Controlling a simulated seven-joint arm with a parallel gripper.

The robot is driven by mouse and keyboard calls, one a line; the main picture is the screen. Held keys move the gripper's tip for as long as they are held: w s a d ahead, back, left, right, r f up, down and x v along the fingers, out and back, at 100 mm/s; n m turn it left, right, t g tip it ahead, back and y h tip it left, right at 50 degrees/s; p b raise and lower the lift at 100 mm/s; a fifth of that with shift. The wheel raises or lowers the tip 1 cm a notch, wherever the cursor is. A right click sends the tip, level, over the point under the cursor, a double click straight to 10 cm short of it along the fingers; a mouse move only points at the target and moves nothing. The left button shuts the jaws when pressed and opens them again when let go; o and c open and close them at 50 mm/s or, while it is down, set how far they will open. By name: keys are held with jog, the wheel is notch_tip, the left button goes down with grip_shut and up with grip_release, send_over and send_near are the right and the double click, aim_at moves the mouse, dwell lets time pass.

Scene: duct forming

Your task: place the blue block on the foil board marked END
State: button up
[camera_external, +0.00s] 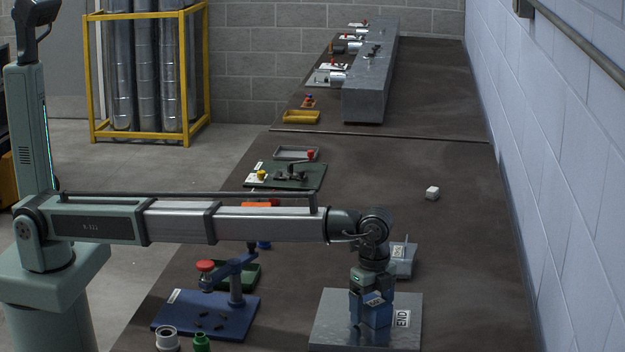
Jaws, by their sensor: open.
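The blue block (376,313) stands upright on the foil board (334,320) at the front right of the bench in the external view. A small white label shows on its front. The END mark (402,319) is on the board just right of the block. My gripper (372,292) points straight down at the block's top, and its jaws are open. The fingers are small and dark here, and I cannot tell whether they touch the block's sides. The block's top is partly hidden by the gripper.
A blue-based lever press (235,285) with a red knob stands left of the board. A grey holder (402,262) is just behind the board. The wall (560,180) bounds the right side.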

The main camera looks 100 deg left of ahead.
aim_at(372, 299)
notch_tip(372, 299, up, 12)
dwell(0.6)
